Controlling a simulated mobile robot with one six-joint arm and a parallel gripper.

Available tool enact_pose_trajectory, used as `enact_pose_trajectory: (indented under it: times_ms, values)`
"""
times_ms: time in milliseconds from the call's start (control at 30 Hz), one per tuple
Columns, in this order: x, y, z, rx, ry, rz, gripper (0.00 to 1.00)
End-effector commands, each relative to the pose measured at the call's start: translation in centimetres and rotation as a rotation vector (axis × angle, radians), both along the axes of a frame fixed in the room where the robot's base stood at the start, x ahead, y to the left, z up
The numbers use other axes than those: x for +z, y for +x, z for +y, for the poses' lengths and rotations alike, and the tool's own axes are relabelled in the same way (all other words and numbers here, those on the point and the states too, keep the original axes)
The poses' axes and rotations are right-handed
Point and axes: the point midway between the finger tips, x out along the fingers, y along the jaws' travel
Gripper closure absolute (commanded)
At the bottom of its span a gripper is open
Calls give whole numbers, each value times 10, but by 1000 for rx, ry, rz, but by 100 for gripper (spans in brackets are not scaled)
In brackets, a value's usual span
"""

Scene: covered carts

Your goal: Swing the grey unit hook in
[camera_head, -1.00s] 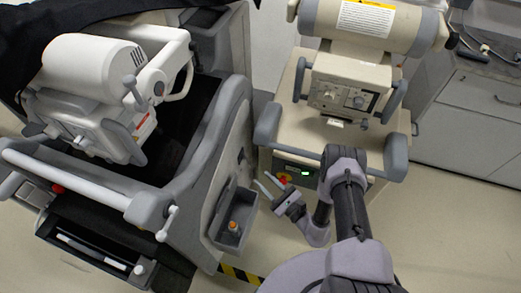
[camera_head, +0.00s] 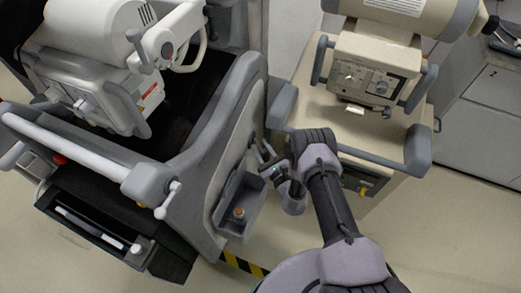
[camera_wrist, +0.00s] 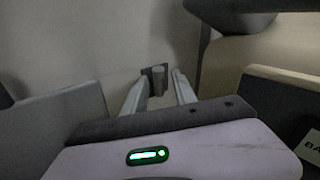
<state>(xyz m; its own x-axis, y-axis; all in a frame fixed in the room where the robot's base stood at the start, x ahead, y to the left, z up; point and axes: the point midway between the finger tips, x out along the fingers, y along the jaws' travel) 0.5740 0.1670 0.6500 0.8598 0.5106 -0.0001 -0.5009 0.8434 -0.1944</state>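The grey unit (camera_head: 228,135) is the large covered cart at the left in the head view. Its side panel faces my gripper (camera_head: 264,153), which is up close to it. In the wrist view the small grey hook (camera_wrist: 158,77) stands out from a pale panel. The two fingers of my gripper (camera_wrist: 161,78) are apart, and the hook shows between their tips. I cannot tell whether either finger touches it. In the head view the hook is too small and too hidden by my gripper to make out.
A beige unit (camera_head: 375,130) with grey bumper handles stands close on the right. An open side bin (camera_head: 240,205) with an orange-topped item is on the grey unit below my gripper. Yellow-black tape (camera_head: 243,264) marks the floor. Open floor lies at the lower right.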

Motion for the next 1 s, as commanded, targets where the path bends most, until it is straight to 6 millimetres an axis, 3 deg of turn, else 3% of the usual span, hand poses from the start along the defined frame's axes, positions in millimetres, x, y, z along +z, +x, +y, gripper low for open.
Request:
enact_pose_trajectory:
  times_ms: [300,467,500,1000]
  values:
    - [1,4,2,0,-1,-1,67]
    - [1,4,2,0,-1,-1,98]
    - [1,4,2,0,-1,-1,100]
    - [0,3,2,0,-1,0,100]
